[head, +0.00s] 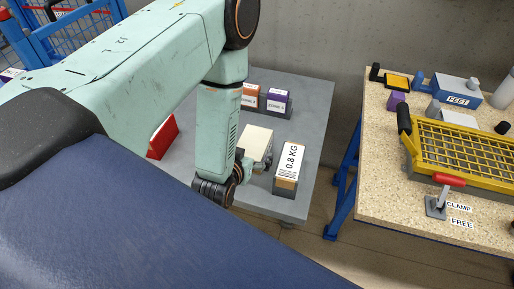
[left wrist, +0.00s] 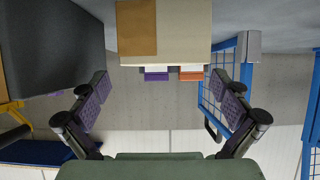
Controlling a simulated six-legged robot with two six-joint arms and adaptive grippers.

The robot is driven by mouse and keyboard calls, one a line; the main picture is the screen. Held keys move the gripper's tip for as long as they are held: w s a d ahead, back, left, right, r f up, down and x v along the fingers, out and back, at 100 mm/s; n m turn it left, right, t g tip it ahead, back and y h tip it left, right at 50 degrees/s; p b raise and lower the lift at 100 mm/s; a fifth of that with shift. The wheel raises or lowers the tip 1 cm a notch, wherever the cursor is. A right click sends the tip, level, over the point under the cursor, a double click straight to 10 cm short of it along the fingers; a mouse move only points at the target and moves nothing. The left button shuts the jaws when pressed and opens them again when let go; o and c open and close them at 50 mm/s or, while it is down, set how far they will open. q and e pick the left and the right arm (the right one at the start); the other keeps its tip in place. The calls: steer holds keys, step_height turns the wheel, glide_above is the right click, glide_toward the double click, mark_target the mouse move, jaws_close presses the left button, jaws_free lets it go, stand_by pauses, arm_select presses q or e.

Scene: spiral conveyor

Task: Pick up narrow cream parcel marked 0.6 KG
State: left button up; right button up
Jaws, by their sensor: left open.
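A cream parcel (head: 257,142) stands on the grey table in the head view, partly hidden by my left arm. No weight marking is readable on it. In the left wrist view a cream parcel (left wrist: 185,28) with a brown patch fills the top middle, beyond the fingertips. My left gripper (head: 253,167) is at the near side of the cream parcel in the head view. In the left wrist view the fingers of my left gripper (left wrist: 159,88) are spread wide with nothing between them. My right gripper is not in view.
A parcel marked 0.8 KG (head: 290,162) stands just right of the cream one. A red box (head: 162,138) is to the left. Orange (head: 250,96) and purple (head: 278,101) zone boxes stand behind. A speckled bench (head: 380,190) is at right, a blue cage (head: 82,30) at back left.

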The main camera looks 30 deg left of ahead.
mark_target(250, 146)
arm_select(q)
steer(key=x, duration=0.2)
steer(key=b+x, duration=0.1)
steer(key=x, duration=0.2)
steer(key=shift+a+r, duration=0.15)
steer(key=shift+a, duration=0.2)
steer(key=shift+w+f, duration=0.25)
steer(key=shift+w, duration=0.35)
steer(key=c, duration=1.7)
steer(key=shift+r, duration=0.1)
